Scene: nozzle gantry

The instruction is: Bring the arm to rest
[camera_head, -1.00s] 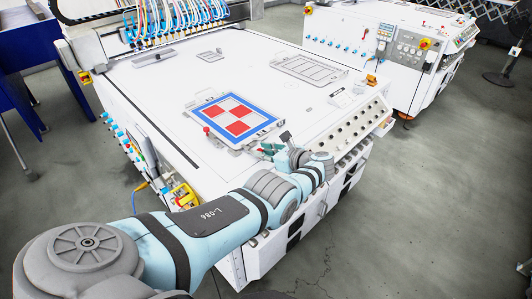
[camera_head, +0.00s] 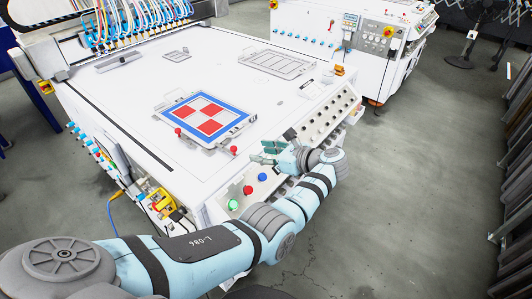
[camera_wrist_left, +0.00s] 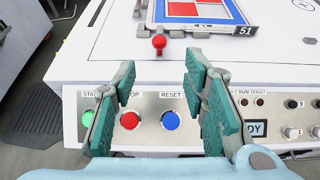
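My left arm reaches in from the lower left in the head view. My left gripper (camera_head: 266,153) is above the front control panel (camera_head: 306,129) of the white machine. In the left wrist view its two green-padded fingers (camera_wrist_left: 160,68) stand wide apart with nothing between them. Below lie a green button (camera_head: 233,205), a red button (camera_head: 248,190) and a blue button (camera_head: 262,177). The red button (camera_wrist_left: 130,120) and blue button (camera_wrist_left: 170,120) show between the fingers, seemingly untouched. The right gripper is in neither view.
A blue-framed plate with red and white squares (camera_head: 204,116) lies on the machine's white top (camera_head: 130,85). Red knobs (camera_head: 234,150) stand by it. A second white machine (camera_head: 350,50) stands behind. Grey floor (camera_head: 410,170) to the right is open.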

